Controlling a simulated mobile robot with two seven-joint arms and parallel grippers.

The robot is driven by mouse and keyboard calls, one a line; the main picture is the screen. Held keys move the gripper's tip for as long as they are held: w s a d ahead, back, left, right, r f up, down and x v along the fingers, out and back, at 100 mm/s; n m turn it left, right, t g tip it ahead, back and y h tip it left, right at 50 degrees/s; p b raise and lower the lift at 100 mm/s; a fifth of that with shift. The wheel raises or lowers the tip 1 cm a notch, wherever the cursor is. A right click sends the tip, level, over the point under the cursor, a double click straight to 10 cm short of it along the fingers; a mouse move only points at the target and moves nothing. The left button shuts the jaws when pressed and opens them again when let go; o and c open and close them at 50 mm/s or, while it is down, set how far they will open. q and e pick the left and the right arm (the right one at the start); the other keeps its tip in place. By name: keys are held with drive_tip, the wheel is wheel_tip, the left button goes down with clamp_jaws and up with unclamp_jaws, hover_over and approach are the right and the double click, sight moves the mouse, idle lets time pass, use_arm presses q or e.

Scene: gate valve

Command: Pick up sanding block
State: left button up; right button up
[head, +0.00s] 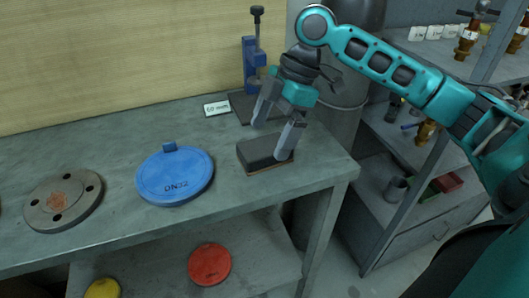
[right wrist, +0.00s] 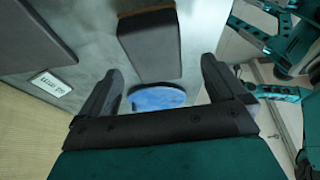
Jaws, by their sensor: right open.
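The sanding block (head: 262,153) is a dark grey block with a thin brown layer along its underside. It lies flat on the grey bench top near the right front corner. My right gripper (head: 276,128) is open and empty just above it, pointing down; one finger covers part of the block's right end in the head view. In the right wrist view the block (right wrist: 150,45) shows beyond and between the open fingers (right wrist: 162,70). I cannot tell whether a finger touches it. My left gripper is not in view.
A blue DN32 disc (head: 175,178) and a grey bolted flange (head: 63,202) lie left of the block. Behind it stand a blue vise-like tool (head: 251,62) on a dark plate and a white label (head: 216,108). A red disc (head: 210,264) is on the lower shelf.

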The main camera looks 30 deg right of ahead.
sight(266, 145)
drive_tip(key=x, duration=0.4)
drive_tip(key=shift+w+d+b, duration=0.15)
drive_tip(key=shift+b, duration=0.2)
drive_tip(key=shift+f, duration=0.15)
drive_tip(key=shift+p, duration=0.3)
drive_tip(key=c, duration=1.1)
drive_tip(key=shift+f, duration=0.1)
drive_tip(key=shift+c, duration=0.2)
